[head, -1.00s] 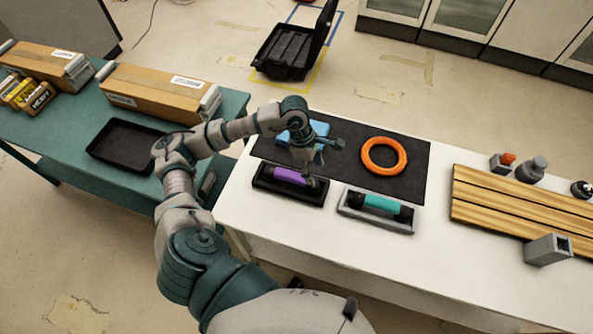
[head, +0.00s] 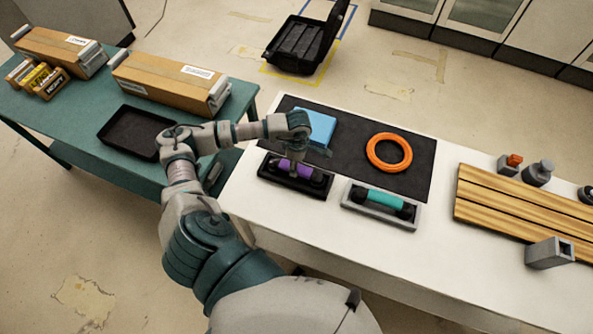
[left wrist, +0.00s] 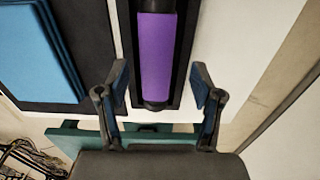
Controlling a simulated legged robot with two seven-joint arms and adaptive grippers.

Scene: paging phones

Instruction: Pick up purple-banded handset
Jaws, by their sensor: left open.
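The purple-banded handset (head: 301,169) lies in a black cradle (head: 272,178) on the white table. In the left wrist view the handset (left wrist: 157,60) runs up and down the picture, its purple band in the middle and dark ends. My left gripper (head: 295,163) is at the handset in the head view and covers part of it. In the left wrist view the left gripper (left wrist: 160,82) is open, with one finger on each side of the cradle. I cannot tell whether the fingers touch anything. My right gripper is in neither view.
A teal-banded handset (head: 384,198) in a grey cradle lies just right. A blue block (head: 317,124) and an orange ring (head: 389,153) lie on the dark mat (head: 421,172) behind. Slatted wood (head: 510,205) is at the right. A teal table (head: 75,125) holds a black tray and boxes.

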